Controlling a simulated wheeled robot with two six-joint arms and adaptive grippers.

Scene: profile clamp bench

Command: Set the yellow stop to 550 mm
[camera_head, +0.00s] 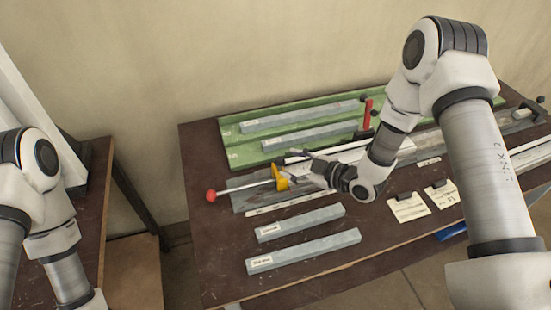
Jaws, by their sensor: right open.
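The yellow stop (281,178) sits near the left end of the grey clamp rail (250,199). A thin rod with a red knob (211,196) runs out from it to the left. A pale scale strip (280,206) lies along the front of the rail; its marks are too small to read. My right gripper (298,166) is open at the yellow stop, its fingers just right of and behind it; I cannot tell whether they touch it. My left arm shows at the left edge, but its gripper is out of view.
Two labelled grey bars (300,222) and (304,251) lie in front of the rail. More bars lie on a green board (240,154) behind. A red upright handle (367,113), paper cards (408,207) and a blue item (451,231) are to the right.

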